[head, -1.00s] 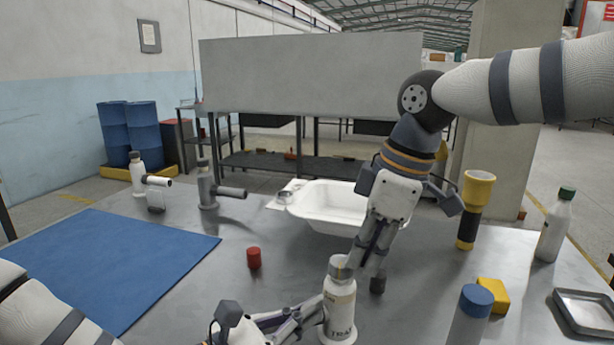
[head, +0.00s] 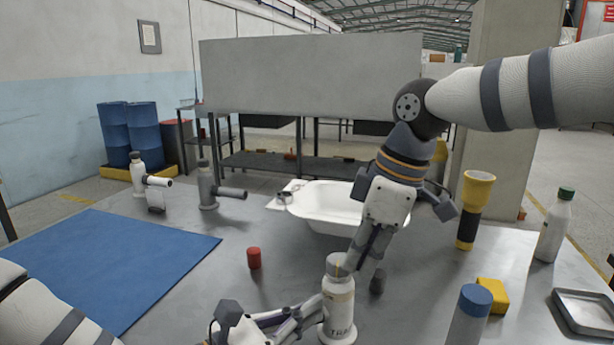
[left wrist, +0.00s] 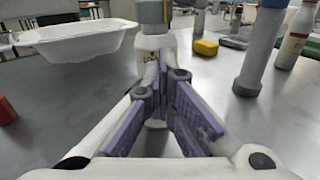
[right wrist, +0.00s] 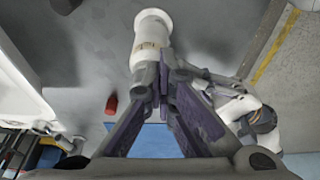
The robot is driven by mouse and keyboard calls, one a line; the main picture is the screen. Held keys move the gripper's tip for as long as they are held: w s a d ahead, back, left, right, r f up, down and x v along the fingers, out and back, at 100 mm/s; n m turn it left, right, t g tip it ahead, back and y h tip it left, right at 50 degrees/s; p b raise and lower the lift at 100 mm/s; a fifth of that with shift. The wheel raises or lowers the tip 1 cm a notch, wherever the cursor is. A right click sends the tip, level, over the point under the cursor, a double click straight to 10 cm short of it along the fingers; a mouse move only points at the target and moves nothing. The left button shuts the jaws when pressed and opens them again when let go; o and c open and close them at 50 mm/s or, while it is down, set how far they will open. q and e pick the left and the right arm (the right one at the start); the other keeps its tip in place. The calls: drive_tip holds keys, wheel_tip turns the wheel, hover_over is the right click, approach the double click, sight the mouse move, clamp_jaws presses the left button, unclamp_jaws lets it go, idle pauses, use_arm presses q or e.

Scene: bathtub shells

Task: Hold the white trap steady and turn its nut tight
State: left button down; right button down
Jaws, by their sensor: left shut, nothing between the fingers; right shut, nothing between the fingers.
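The white trap (head: 338,312), lettered on its body, stands upright on the table at the front centre. Its grey nut (head: 338,268) sits on top, with a yellow mark at its edge. My left gripper (head: 318,305) is shut, with its tips against or just beside the trap's body. The left wrist view shows the trap (left wrist: 156,45) and nut (left wrist: 152,11) just beyond the fingertips. My right gripper (head: 354,264) comes down from the upper right and is shut, its tips beside the nut. In the right wrist view the trap (right wrist: 150,38) lies beyond the fingertips; contact is unclear.
A white tub (head: 325,208) stands behind. A red cylinder (head: 254,258) and blue mat (head: 110,262) are left. A blue-capped cylinder (head: 470,318), yellow block (head: 493,296), flashlight (head: 470,210), bottle (head: 554,228) and grey tray (head: 590,308) are right.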

use_arm(q)
drive_tip(key=shift+f, duration=0.15)
use_arm(e)
drive_tip(key=shift+w+a+f, duration=0.1)
drive_tip(key=shift+a+f, duration=0.1)
drive_tip(key=shift+f, duration=0.25)
use_arm(q)
drive_tip(key=shift+s, duration=0.1)
use_arm(e)
drive_tip(key=shift+w+d, duration=0.2)
drive_tip(key=shift+w, duration=0.2)
drive_tip(key=shift+w+d+f, duration=0.1)
drive_tip(key=shift+w, duration=0.15)
use_arm(q)
drive_tip(key=shift+f, duration=0.1)
use_arm(e)
drive_tip(key=shift+w, duration=0.2)
drive_tip(key=shift+d+f, duration=0.1)
drive_tip(key=shift+d, duration=0.05)
idle(0.4)
wheel_tip(320, 180, up, 7)
drive_tip(key=shift+w+d, duration=0.2)
use_arm(q)
drive_tip(key=shift+w, duration=0.2)
